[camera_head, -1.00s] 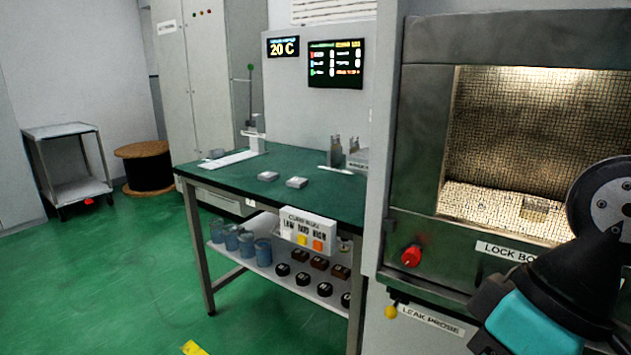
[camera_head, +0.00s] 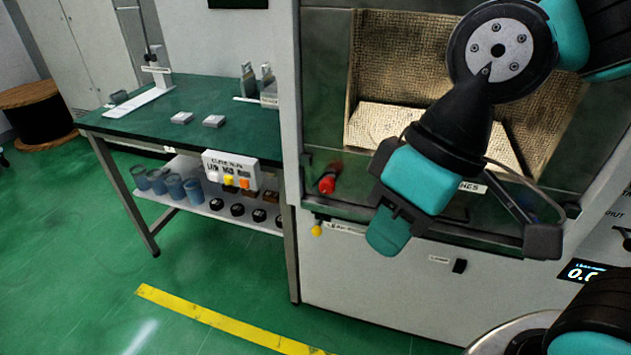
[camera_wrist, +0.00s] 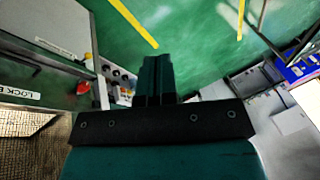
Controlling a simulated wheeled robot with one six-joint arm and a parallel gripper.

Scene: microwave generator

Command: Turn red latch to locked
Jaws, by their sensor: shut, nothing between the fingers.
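The red latch (camera_head: 328,180) is on the front of the grey metal cabinet, below the left side of its lit opening. In the head view it looks slanted, with a darker blurred part above it. I cannot read a locked mark. My gripper (camera_head: 388,235) hangs to the right of the latch and lower in the picture, apart from it. In the wrist view the fingers (camera_wrist: 155,75) are together and empty. A small red spot, likely the latch (camera_wrist: 83,87), shows left of them beside the cabinet. My arm covers part of the cabinet front and its label.
A yellow knob (camera_head: 317,230) sits below the latch. A green-topped workbench (camera_head: 150,115) with a lower shelf of cups stands left of the cabinet. A wooden spool (camera_head: 38,110) is farther left. Green floor with a yellow line (camera_head: 220,322) is open in front.

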